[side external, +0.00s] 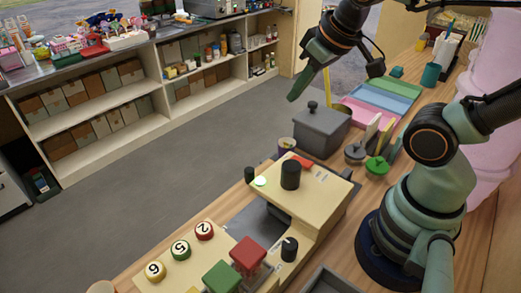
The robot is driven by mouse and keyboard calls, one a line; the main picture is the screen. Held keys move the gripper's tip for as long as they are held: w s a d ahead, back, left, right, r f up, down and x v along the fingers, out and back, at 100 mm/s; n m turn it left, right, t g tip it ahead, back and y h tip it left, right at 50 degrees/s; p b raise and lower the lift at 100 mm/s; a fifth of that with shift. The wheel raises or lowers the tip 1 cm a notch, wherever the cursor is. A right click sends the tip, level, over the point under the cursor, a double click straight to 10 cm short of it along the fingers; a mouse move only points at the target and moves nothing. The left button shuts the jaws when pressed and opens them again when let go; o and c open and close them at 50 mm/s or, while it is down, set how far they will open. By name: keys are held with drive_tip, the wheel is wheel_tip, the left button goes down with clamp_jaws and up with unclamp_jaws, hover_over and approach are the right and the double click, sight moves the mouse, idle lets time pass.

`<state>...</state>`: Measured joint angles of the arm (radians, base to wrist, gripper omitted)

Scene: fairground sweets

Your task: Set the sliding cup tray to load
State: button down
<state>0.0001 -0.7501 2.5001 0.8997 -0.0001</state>
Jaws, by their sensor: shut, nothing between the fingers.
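A cream machine (318,190) stands on the wooden counter, with a black knob (290,175) on top and a lit pale-green spot (260,181) near its left corner. A dark grey plate (238,222) lies at its left side, partly under it; it may be the sliding cup tray, but I cannot read its position or any load mark. A small black knob (249,174) stands at the machine's far left edge. My gripper (293,98) is shut and empty, above and left of the lidded grey pot, clear of the machine.
Red (248,254) and green (221,278) blocks and numbered round buttons (181,248) are in front. Coloured trays (375,105) lie at the back right.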

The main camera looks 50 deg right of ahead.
drive_tip(key=c, duration=0.8)
unclamp_jaws()
drive_tip(key=shift+w, duration=0.1)
drive_tip(key=shift+o, duration=0.9)
drive_tip(key=shift+w+a+f, duration=0.15)
drive_tip(key=shift+w, duration=0.05)
drive_tip(key=m+g, duration=0.3)
drive_tip(key=g, duration=0.3)
hover_over(249, 169)
wheel_tip(249, 169, down, 10)
wheel_tip(249, 169, down, 12)
drive_tip(key=shift+f, duration=0.1)
clamp_jaws()
